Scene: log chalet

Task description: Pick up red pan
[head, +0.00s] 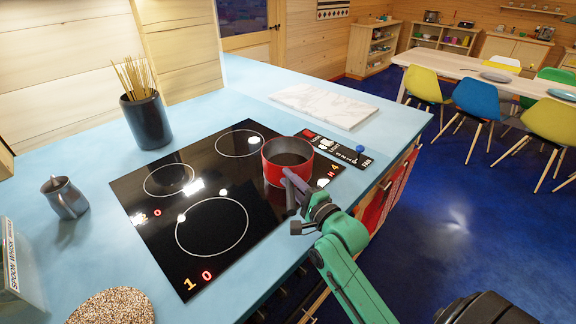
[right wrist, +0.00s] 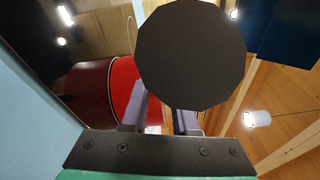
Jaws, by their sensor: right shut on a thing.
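In the right wrist view the pan's red wall (right wrist: 92,92) is left of the fingers. A dark round end (right wrist: 190,52), apparently the handle's, covers the fingertips there, so the exact grip is hidden. My left gripper is not in view.
A dark pot of sticks (head: 147,122), a metal jug (head: 66,198) and a speckled round mat (head: 112,306) are on the blue counter. A marble board (head: 324,105) lies behind the cooktop. The other burners are clear. A dining table and chairs stand beyond.

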